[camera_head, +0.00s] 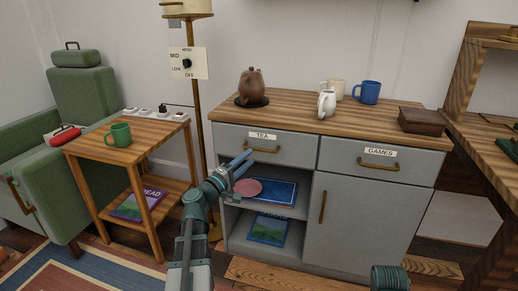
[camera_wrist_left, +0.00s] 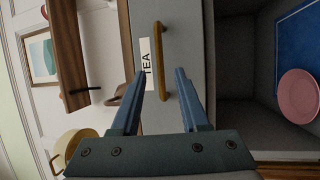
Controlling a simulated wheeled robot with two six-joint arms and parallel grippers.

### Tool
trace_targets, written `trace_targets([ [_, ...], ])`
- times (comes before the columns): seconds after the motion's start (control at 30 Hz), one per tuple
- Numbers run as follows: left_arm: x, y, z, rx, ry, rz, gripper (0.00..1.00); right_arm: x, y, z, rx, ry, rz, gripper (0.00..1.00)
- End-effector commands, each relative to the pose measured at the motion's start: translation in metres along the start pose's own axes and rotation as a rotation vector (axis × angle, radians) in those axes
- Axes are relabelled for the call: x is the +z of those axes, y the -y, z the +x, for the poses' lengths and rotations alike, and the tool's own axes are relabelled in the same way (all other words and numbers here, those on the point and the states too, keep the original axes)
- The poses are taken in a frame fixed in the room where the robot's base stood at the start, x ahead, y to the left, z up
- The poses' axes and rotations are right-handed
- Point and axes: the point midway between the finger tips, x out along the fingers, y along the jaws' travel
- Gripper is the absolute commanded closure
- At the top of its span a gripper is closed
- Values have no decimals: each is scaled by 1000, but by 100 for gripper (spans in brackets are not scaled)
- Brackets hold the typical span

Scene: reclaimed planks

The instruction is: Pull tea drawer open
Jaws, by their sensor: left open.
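The tea drawer (camera_head: 290,149) is the upper left drawer of the grey cabinet, with a white TEA label (camera_head: 262,136) and a curved brass-coloured handle (camera_head: 262,149). It looks shut, its front about flush with the games drawer (camera_head: 398,167). My left gripper (camera_head: 243,163) is open, just in front of and below the handle in the head view. In the left wrist view, the handle (camera_wrist_left: 160,45) lies ahead, its lower part in line with the gap between the fingertips (camera_wrist_left: 161,74). The fingers hold nothing; I cannot tell whether they touch the handle.
Below the drawer is an open shelf with a pink plate (camera_head: 248,187) and a blue book (camera_head: 276,192). A teapot (camera_head: 252,86), a white jug (camera_head: 326,103) and a blue mug (camera_head: 367,92) stand on the cabinet top. A side table (camera_head: 95,141) and lamp pole (camera_head: 202,115) stand left.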

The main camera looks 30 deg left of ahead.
Motion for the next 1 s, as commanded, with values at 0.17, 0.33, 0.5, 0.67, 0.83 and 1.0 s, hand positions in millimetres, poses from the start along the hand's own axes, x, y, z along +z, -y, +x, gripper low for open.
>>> trace_targets([
  [0.17,-1,-1,36,0,3,-1,55,0,-1,-8,0,0,-2,50],
  [0.33,0,0,56,-1,2,1,55,1,-1,-11,0,0,-3,50],
  [0.5,0,0,65,-1,1,0,55,1,-1,-12,0,0,-3,50],
  [0.67,0,0,66,-1,0,0,55,1,-1,-12,0,0,-3,50],
  [0.83,1,0,66,-1,0,0,57,1,-1,-12,0,0,-3,50],
  [1.0,0,0,66,-1,0,0,88,1,-1,-12,0,0,-3,50],
])
